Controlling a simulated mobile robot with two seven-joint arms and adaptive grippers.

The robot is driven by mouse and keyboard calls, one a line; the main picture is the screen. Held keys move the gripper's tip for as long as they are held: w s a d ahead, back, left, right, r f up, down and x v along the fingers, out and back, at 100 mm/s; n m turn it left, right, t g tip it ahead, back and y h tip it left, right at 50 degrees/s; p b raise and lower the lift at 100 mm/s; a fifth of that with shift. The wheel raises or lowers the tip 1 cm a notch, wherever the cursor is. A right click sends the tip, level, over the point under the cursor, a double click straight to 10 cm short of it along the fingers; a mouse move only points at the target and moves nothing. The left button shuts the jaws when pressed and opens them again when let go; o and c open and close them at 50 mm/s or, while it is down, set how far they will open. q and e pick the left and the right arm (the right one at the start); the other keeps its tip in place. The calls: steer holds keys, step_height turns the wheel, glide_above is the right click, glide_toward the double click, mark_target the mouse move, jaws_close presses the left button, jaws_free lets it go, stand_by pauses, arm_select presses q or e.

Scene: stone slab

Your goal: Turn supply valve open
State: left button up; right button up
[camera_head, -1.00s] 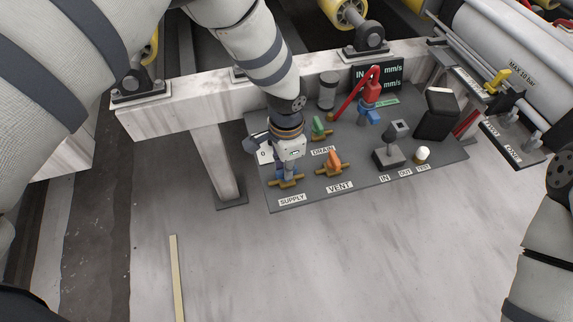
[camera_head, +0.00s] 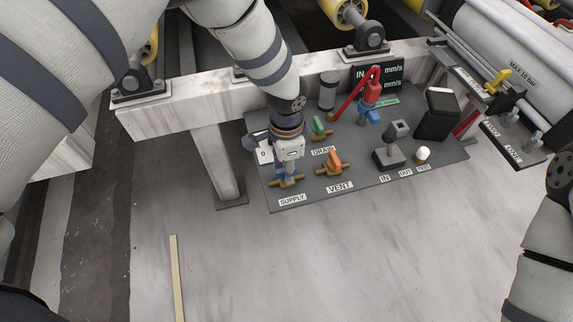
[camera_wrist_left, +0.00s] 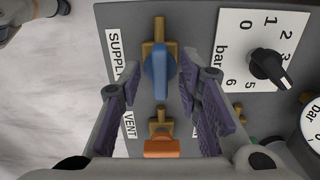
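The supply valve has a blue handle (camera_wrist_left: 158,72) on a brass body that shows in the head view (camera_head: 286,183), behind the SUPPLY label (camera_head: 292,200). In the wrist view the handle lies in line with its brass pipe. My left gripper (camera_head: 287,170) is above this valve, pointing down. In the wrist view its two purple-padded fingers (camera_wrist_left: 160,88) are apart, one on each side of the blue handle, with gaps on both sides. In the head view the gripper hides most of the handle. My right gripper is out of view; only part of its arm shows at the right edge.
The orange vent valve (camera_head: 334,161) sits close on the right, the green drain valve (camera_head: 319,127) behind it. A pressure dial with a black knob (camera_wrist_left: 268,66) is beside the supply valve.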

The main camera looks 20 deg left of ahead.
arm_select(q)
step_height(320, 180, up, 12)
stand_by(0.5)
steer(key=s+a+f+n+g+h+p, duration=0.1)
steer(key=s+f+n, duration=0.2)
steer(key=s+f, duration=0.55)
steer(key=s+a+f+n+g+h+p, duration=0.15)
steer(key=s+f+n, duration=0.25)
steer(key=s, duration=0.9)
steer(key=s+a+n+y, duration=0.1)
steer(key=s+a+n, duration=0.1)
steer(key=s, duration=0.6)
steer(key=s+a+n+y, duration=0.1)
steer(key=s+a+n, duration=0.2)
steer(key=s+a, duration=0.2)
steer(key=s, duration=0.3)
steer(key=shift+p, duration=0.35)
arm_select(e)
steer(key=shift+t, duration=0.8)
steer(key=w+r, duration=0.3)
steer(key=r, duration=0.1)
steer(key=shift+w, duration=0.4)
